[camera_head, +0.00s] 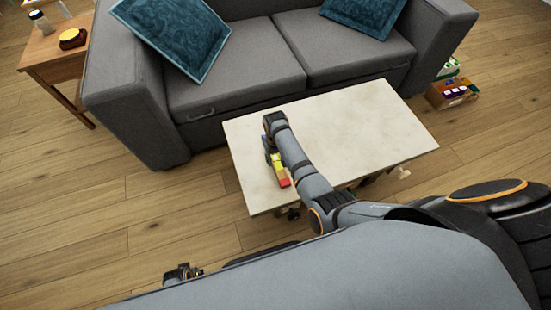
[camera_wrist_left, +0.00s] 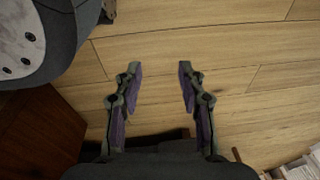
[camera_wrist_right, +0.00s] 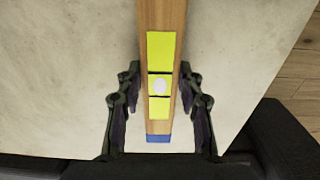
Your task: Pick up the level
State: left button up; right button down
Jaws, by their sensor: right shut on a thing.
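The level (camera_head: 282,177) is a narrow bar with yellow and orange-red parts in the head view, at the left part of the pale table (camera_head: 350,125). In the right wrist view the level (camera_wrist_right: 160,52) is wood-brown with yellow panels, a white round spot and a blue end. My right gripper (camera_wrist_right: 160,75) is shut on it, one finger on each side. In the head view the right gripper (camera_head: 268,147) is partly hidden by my arm. I cannot tell whether the level touches the tabletop. My left gripper (camera_wrist_left: 160,68) is open and empty above the wooden floor.
A grey sofa (camera_head: 240,70) with blue cushions stands behind the table. A wooden side table (camera_head: 52,50) is at the upper left. A box of coloured items (camera_head: 452,92) is on the floor at right. Most of the tabletop right of my arm is clear.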

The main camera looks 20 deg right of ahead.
aim_at(276, 160)
jog(key=shift+r, duration=0.1)
jog(key=shift+r, duration=0.3)
notch_tip(276, 160, up, 3)
jog(key=shift+s+r+p, duration=0.15)
jog(key=shift+p, duration=0.9)
jog(key=s+r+p, duration=0.1)
jog(key=s+d+r+p, duration=0.1)
jog(key=r, duration=0.1)
jog(key=s+r+p, duration=0.1)
jog(key=shift+s+d+r, duration=0.2)
jog(key=shift+s+r, duration=0.2)
pick_arm(q)
jog(key=s+p, duration=0.2)
jog(key=s, duration=0.9)
jog(key=shift+s+a, duration=0.2)
jog(key=shift+s, duration=0.1)
pick_arm(e)
jog(key=s+d+r, duration=0.3)
jog(key=s+r, duration=0.1)
jog(key=s, duration=0.5)
